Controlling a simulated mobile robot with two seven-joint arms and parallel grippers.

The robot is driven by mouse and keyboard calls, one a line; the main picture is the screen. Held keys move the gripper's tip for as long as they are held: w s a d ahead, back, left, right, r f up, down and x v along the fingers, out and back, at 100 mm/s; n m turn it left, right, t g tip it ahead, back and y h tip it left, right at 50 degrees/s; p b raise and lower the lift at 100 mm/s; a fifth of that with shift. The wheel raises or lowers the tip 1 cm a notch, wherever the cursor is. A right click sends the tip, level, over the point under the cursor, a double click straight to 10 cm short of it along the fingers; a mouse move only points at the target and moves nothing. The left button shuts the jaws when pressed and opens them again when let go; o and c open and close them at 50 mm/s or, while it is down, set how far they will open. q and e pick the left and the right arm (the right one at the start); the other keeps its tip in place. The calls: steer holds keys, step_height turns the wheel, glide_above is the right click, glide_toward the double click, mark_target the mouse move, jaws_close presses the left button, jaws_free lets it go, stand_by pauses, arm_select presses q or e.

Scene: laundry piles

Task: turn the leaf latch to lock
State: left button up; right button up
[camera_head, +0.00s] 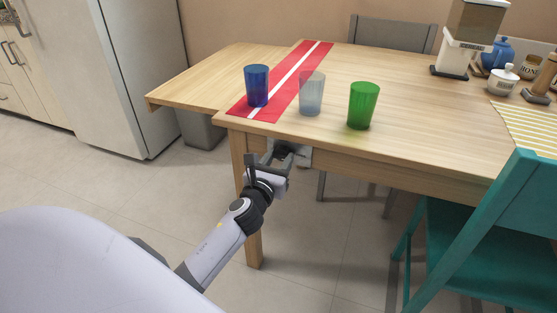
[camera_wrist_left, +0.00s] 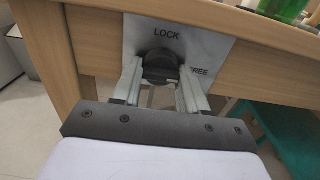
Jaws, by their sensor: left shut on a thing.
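The leaf latch (camera_wrist_left: 160,66) is a dark round knob on a grey plate (camera_wrist_left: 200,42) fixed to the table's wooden apron. The plate reads LOCK above the knob and FREE to its lower right. My left gripper (camera_wrist_left: 160,85) is shut on the latch knob, with a finger on each side of it. In the head view my left gripper (camera_head: 283,152) reaches under the table's front edge and hides most of the latch. Exactly where the knob points is hard to tell. My right gripper is in neither view.
On the wooden table (camera_head: 400,75) stand a blue cup (camera_head: 257,86), a clear cup (camera_head: 311,93) and a green cup (camera_head: 362,106). A red runner (camera_head: 242,107) lies under the blue cup. A teal chair (camera_head: 505,195) stands at the right. A table leg (camera_head: 253,215) is close beside my left arm.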

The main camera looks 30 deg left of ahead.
arm_select(q)
steer(key=shift+n, duration=0.3)
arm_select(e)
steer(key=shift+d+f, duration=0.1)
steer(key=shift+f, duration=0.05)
arm_select(q)
steer(key=n, duration=1)
steer(key=shift+d, duration=0.1)
steer(key=n, duration=0.3)
steer(key=shift+n, duration=0.3)
steer(key=n+p, duration=0.1)
steer(key=n, duration=0.1)
steer(key=shift+n, duration=0.8)
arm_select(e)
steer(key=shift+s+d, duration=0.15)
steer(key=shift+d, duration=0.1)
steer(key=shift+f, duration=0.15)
